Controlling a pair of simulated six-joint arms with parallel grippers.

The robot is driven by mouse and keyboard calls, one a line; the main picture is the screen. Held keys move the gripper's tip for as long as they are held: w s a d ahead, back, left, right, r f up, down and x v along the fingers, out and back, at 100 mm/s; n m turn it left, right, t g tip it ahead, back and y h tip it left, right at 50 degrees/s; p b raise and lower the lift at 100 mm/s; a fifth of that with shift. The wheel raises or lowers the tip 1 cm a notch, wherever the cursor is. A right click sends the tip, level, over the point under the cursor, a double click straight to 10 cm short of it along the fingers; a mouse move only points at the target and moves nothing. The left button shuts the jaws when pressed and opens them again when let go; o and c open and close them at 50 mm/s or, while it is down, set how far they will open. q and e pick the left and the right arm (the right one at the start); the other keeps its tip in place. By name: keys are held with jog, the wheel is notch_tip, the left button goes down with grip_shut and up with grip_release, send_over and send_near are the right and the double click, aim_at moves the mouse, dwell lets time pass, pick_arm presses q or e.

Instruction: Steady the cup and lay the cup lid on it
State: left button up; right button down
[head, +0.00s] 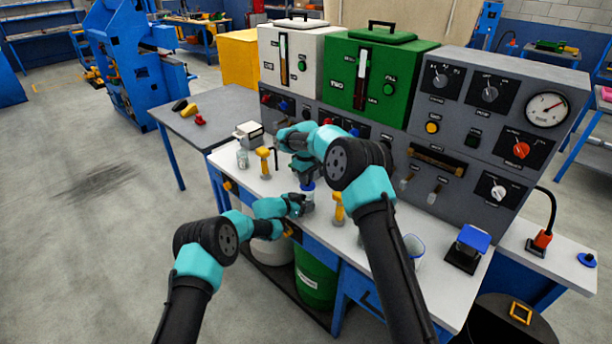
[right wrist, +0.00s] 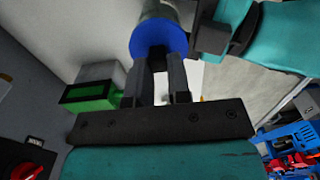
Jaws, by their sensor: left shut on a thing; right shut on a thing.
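The blue cup lid (right wrist: 160,36) is in the right wrist view, with a dark knob between the fingers of my right gripper (right wrist: 160,62). In the head view a sliver of the lid (head: 307,186) shows under my right gripper (head: 306,177). The pale cup (head: 308,197) stands upright just below the lid; its grey side (right wrist: 156,8) shows beyond the lid in the wrist view. I cannot tell whether lid and cup touch. My left gripper (head: 303,207) is shut on the cup from the left, low on its side, and partly hides it.
The grey control panel (head: 455,150) stands behind the white bench top (head: 372,268). Yellow-handled tools (head: 263,160) (head: 340,212) and a clear jar (head: 243,158) are near the cup. Another cup (head: 413,247) and a blue-topped black stand (head: 472,240) are to the right.

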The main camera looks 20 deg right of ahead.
jog(key=shift+f, duration=1.05)
jog(key=shift+f, duration=0.1)
dwell(0.6)
dwell(0.4)
jog(key=c, duration=0.5)
grip_release()
jog(key=shift+r, duration=3.5)
